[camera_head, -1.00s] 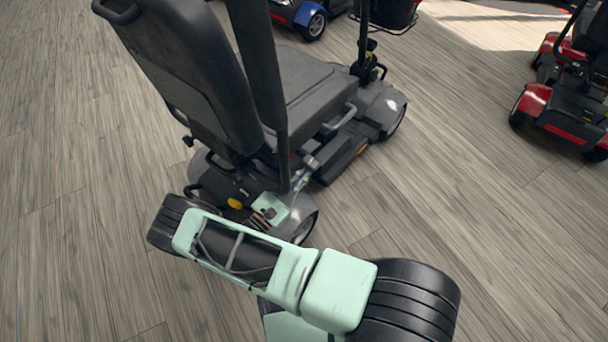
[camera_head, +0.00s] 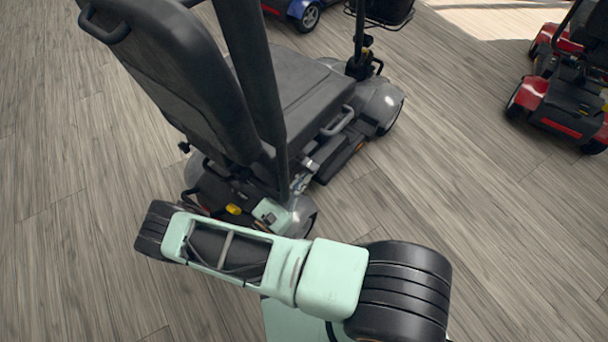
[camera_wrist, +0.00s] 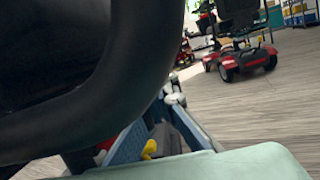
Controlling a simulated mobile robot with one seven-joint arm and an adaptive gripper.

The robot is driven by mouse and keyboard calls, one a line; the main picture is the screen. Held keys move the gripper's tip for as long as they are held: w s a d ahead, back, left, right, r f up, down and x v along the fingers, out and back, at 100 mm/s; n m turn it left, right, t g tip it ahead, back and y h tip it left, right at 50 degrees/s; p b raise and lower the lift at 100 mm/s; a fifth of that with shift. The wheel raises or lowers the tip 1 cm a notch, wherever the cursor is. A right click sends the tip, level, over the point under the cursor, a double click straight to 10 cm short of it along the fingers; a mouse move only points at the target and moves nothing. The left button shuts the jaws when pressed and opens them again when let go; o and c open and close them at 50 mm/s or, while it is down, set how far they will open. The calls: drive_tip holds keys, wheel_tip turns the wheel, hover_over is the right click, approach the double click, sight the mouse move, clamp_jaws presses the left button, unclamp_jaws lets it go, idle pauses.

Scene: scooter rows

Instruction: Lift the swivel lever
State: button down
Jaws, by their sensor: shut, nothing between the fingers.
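The dark grey scooter (camera_head: 377,107) stands ahead of me with its seat (camera_head: 300,85) and tall backrest (camera_head: 165,65). A grey loop handle (camera_head: 338,122) sticks out at the seat's right edge and may be the swivel lever; I cannot tell for sure. My gripper (camera_head: 303,176) is low beside the seat's rear corner, partly hidden by the dark upright bar (camera_head: 262,95), and short of the loop. In the wrist view my gripper (camera_wrist: 174,92) appears shut and empty. A large black curved part (camera_wrist: 130,75) fills the upper left there and hides much behind it.
A red scooter (camera_head: 565,100) stands at the right and a blue one (camera_head: 300,10) at the top. The wrist view also shows a red scooter (camera_wrist: 240,55). The wooden floor (camera_head: 455,170) to the right is clear.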

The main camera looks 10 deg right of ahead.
drive_tip(key=s+a+f+b, duration=0.1)
drive_tip(key=s+a+f, duration=0.4)
drive_tip(key=a, duration=0.3)
drive_tip(key=shift+s+f+b, duration=0.35)
drive_tip(key=shift+f+b, duration=0.05)
drive_tip(key=shift+f, duration=0.3)
